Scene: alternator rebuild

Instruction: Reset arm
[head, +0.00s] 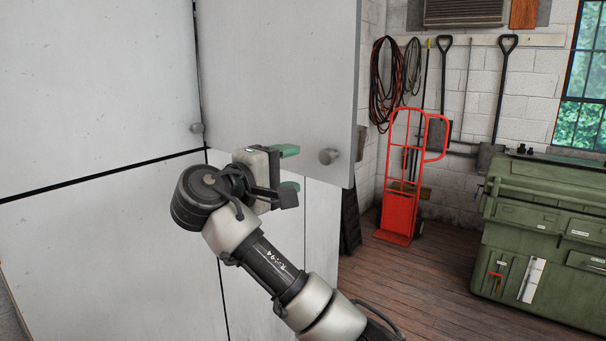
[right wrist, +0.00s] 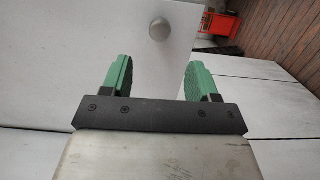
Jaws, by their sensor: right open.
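My right gripper (head: 289,169) is raised in front of a grey cabinet, with its green-padded fingers apart. It also shows in the right wrist view (right wrist: 158,80), with nothing between the fingers. An upper cabinet door (head: 280,70) stands partly swung out, with a round knob (head: 328,156) near its lower right corner. The knob also shows in the right wrist view (right wrist: 159,29), beyond the fingertips and apart from them. A second knob (head: 197,128) is on the door to the left. My left gripper is not in view.
A red hand truck (head: 400,180) stands by the white brick wall. A green workbench or chest (head: 550,225) stands at the right. Hoses (head: 386,80) and shovels hang on the wall. Wooden floor (head: 420,290) lies clear between cabinet and chest.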

